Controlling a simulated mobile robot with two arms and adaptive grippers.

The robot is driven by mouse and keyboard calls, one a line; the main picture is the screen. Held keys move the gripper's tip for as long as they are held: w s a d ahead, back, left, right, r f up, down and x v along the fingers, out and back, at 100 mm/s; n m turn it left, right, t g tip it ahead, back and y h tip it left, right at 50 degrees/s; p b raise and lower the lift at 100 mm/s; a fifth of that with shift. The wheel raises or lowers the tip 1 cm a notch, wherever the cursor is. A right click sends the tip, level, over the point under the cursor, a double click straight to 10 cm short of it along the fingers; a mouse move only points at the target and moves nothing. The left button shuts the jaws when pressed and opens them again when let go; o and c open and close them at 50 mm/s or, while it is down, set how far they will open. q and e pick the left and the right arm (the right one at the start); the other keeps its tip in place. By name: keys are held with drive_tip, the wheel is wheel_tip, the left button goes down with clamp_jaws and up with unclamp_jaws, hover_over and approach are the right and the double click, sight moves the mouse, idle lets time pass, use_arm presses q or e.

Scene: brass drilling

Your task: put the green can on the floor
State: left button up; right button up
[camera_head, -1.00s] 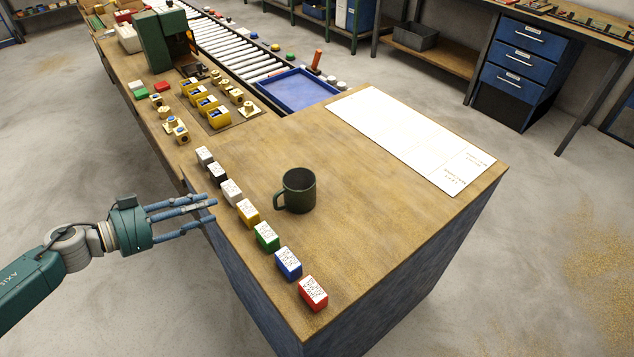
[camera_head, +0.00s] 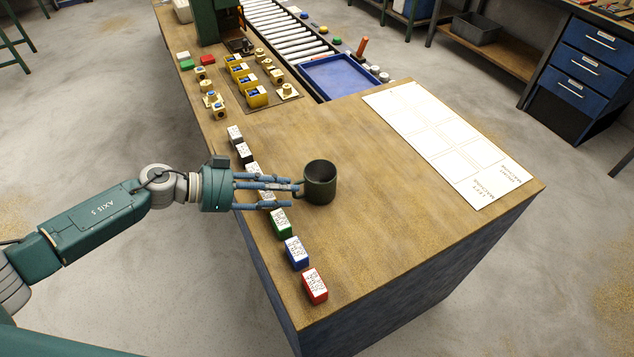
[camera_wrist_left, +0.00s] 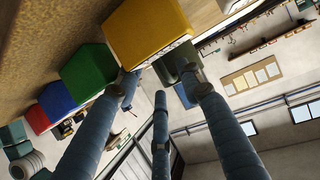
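The green can looks like a dark green mug (camera_head: 320,184), upright on the wooden bench top, its handle at its left side. My left gripper (camera_head: 294,190) reaches in low from the left, its blue fingers pointing at the mug and their tips close to the handle. Whether they touch it I cannot tell. In the left wrist view the fingers (camera_wrist_left: 160,88) are spread apart, and a dark green piece, likely the mug (camera_wrist_left: 174,62), shows beyond the tips. My right gripper is not in view.
A row of small blocks lines the bench's left edge: green (camera_head: 281,224), blue (camera_head: 296,253) and red (camera_head: 314,286) ones on the near side, others partly behind my fingers. A white printed sheet (camera_head: 440,140) and blue tray (camera_head: 345,78) lie beyond. Grey floor (camera_head: 120,130) is clear left of the bench.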

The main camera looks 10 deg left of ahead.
use_arm(q)
drive_tip(key=shift+w+d+f, duration=0.15)
drive_tip(key=shift+w+d, duration=0.1)
drive_tip(key=shift+d, duration=0.25)
drive_tip(key=shift+w+d+f, duration=0.15)
drive_tip(key=shift+d+f, duration=0.05)
drive_tip(key=shift+c, duration=0.5)
clamp_jaws()
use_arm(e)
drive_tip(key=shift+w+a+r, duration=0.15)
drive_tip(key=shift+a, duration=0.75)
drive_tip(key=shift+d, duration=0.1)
